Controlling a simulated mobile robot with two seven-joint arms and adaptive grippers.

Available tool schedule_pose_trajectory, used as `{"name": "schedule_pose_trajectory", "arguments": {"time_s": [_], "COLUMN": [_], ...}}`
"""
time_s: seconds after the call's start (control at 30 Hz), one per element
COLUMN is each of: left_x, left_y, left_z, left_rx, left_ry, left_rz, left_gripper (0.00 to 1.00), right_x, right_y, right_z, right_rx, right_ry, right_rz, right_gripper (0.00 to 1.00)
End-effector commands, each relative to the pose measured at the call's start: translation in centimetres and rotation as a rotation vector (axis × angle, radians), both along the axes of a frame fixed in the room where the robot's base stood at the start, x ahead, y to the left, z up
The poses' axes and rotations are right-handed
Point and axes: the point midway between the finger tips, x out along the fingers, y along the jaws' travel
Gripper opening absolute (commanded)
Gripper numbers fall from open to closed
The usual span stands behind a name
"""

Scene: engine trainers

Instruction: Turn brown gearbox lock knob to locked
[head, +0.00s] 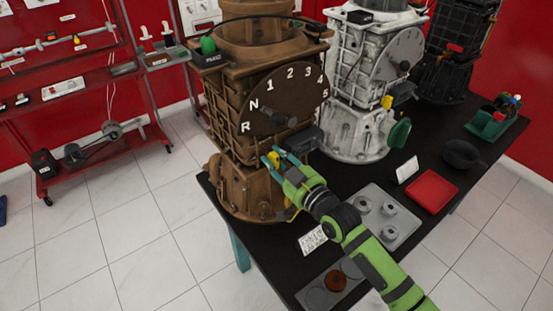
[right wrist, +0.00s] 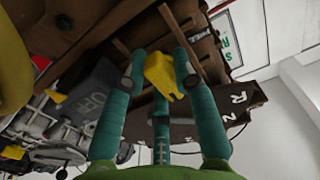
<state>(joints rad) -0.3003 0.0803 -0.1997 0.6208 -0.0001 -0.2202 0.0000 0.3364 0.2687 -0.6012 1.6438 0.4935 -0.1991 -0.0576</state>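The brown gearbox (head: 248,190) stands upright at the table's left end, with a dark dial (head: 285,97) marked R, N and numbers. The yellow lock knob (head: 273,156) is low on its front, below the dial. My right gripper (head: 274,155) is at this knob. In the right wrist view, the yellow knob (right wrist: 163,75) sits between my teal fingertips (right wrist: 160,58), which appear to touch it on both sides. The fingers hide part of the knob, and no lock marking is readable. My left gripper is not in view.
A grey box (head: 305,140) beside the knob reads OFF in the right wrist view (right wrist: 92,97). A silver gearbox (head: 357,125) and a dark one (head: 452,60) stand farther right. A grey tray (head: 397,208) and red tray (head: 432,190) lie on the black table near my right arm.

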Motion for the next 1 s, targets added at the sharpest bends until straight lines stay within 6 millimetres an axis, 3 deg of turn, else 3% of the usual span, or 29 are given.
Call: {"name": "schedule_pose_trajectory", "arguments": {"time_s": [0.47, 1.0], "left_x": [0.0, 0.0], "left_y": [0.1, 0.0], "left_z": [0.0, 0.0], "left_rx": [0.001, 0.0], "left_ry": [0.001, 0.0], "left_rz": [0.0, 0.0], "left_gripper": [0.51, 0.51], "right_x": [-0.7, -8.8], "right_y": [-0.5, -6.3], "right_z": [-0.1, -0.1], "right_rx": [-0.005, -0.004], "right_ry": [-0.002, 0.001], "right_rz": [0.0, 0.001], "right_gripper": [0.49, 0.49]}}
